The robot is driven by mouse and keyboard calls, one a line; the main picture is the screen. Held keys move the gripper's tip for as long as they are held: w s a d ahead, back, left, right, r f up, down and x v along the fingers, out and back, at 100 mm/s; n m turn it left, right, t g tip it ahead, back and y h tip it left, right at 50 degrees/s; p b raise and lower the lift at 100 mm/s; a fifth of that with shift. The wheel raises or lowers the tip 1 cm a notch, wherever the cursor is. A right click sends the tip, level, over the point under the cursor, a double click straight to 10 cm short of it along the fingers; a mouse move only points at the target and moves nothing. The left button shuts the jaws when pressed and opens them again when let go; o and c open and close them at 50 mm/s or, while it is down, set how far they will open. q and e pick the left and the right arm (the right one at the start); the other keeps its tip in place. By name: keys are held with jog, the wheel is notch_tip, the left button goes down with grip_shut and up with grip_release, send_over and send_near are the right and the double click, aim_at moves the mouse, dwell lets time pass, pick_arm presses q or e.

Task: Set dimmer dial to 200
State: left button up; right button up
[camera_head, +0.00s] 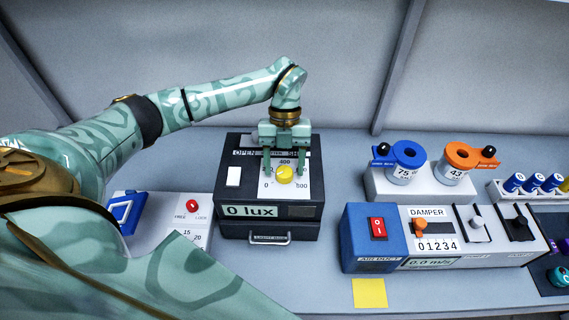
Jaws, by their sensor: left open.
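Labels 0, 400 and 500 show around the dial. The box's display (250,211) reads 0 lux. My left gripper (285,166) reaches over the box from behind and points down. Its fingers are open, one on each side of the dial; I cannot tell whether they touch it. Part of the scale is hidden by the gripper. My right gripper is not in view.
A blue and white air duct unit (368,250) with a damper slider (419,227) stands to the right. A yellow note (369,293) lies in front. A panel with a red knob (193,205) is at left.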

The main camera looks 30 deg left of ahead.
pick_arm(q)
jog(key=shift+s+f, duration=0.15)
jog(key=shift+f, duration=0.1)
jog(key=shift+d+f, duration=0.1)
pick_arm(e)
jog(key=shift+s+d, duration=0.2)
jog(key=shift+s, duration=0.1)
pick_arm(q)
jog(key=c, duration=1)
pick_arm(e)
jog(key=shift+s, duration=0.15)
